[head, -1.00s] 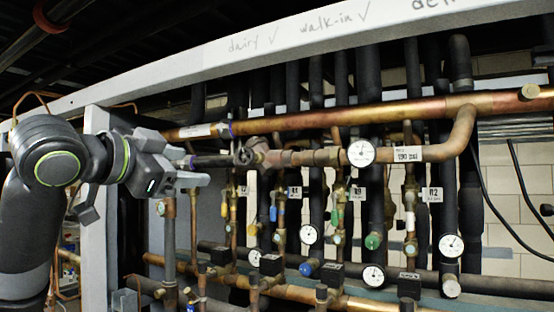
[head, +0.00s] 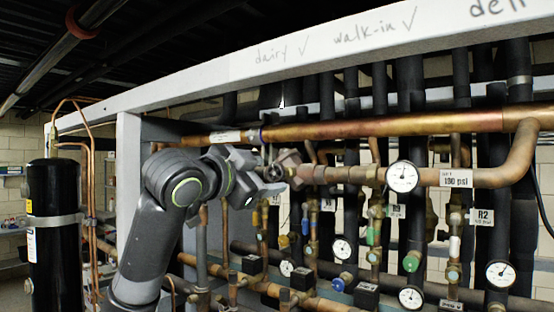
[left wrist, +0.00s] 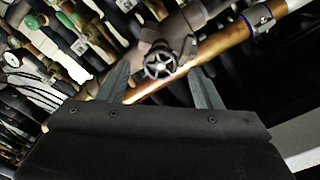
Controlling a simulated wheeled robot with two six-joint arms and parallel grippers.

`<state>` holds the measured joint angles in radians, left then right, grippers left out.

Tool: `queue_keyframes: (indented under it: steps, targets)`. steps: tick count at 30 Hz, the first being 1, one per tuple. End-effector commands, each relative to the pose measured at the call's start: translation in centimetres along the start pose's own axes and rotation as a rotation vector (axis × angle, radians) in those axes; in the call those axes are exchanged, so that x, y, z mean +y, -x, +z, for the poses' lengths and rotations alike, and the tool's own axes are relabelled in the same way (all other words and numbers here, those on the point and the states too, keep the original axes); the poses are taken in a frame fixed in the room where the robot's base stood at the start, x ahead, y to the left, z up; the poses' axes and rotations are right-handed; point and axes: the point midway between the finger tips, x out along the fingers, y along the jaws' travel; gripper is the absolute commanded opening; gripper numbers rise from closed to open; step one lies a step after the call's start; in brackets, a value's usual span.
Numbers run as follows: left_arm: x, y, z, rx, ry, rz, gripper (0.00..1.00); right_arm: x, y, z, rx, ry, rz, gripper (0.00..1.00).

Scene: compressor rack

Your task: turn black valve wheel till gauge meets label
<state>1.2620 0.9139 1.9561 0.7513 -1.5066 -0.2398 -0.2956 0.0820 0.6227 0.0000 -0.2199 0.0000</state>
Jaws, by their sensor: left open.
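The black valve wheel (left wrist: 160,63), small and spoked, sits on a valve body on the copper pipe. In the left wrist view it lies ahead of and between the spread fingers of my left gripper (left wrist: 160,85), with no clear contact. In the head view my left gripper (head: 275,180) is open and empty beside the valve body (head: 290,168), and the wheel is hard to make out behind it. The round white gauge (head: 402,177) is on the same pipe, right of the valve. Its needle is too small to read surely. The label (head: 456,178) beside it reads 190 psi.
A thick copper pipe (head: 390,127) runs just above the valve. A white beam (head: 300,60) crosses overhead and a pale post (head: 128,180) stands left of my arm. Lower gauges, valves and black pipes crowd below. A black tank (head: 54,225) stands at far left.

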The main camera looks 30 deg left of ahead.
Motion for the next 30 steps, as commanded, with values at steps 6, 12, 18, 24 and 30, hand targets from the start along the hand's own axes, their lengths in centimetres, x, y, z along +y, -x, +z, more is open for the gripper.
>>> queue_keyframes:
  steps: [6,12,18,24,30]
  targets:
    - [-0.1,-3.2,-0.2,0.000,0.002,0.003,0.59,-0.1,2.1,-0.2,0.000,-0.001,-0.003,0.36]
    - [0.0,-4.3,0.0,0.000,0.000,0.000,0.59,-0.1,2.5,0.1,-0.005,-0.002,-0.004,0.36]
    - [0.0,-4.4,0.1,0.000,-0.001,0.000,0.59,-0.1,2.4,0.2,-0.007,-0.002,-0.004,0.36]
    - [0.0,-4.4,0.0,0.000,-0.001,-0.001,0.44,-0.1,2.4,0.2,-0.007,-0.002,-0.004,0.36]
    - [0.0,-4.4,0.0,0.000,0.000,-0.001,0.17,-0.1,2.4,0.2,-0.008,-0.002,-0.003,0.36]
